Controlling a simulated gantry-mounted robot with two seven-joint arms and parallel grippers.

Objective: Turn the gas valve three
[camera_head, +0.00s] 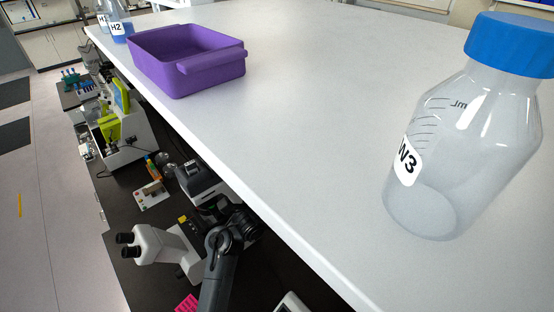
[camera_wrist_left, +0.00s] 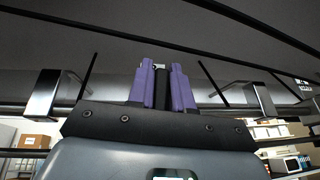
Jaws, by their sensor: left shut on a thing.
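My left gripper (camera_wrist_left: 162,68) points up in the left wrist view, with its two purple fingers close together. It is shut on a small part (camera_wrist_left: 158,67), pale at its top, that appears to belong to a gas valve. The fingers hide most of it, and I see no number or label on it. My left arm shows in the head view, dark, reaching up beside the counter's near edge, and its gripper is not clearly seen there. My right gripper is in neither view.
A white counter (camera_head: 330,70) holds a purple bin (camera_head: 213,79), a blue-capped bottle (camera_head: 462,150) marked W3 and smaller bottles at its far left. A microscope (camera_head: 165,245) stands lower left. Grey metal brackets (camera_wrist_left: 42,95) flank my left gripper.

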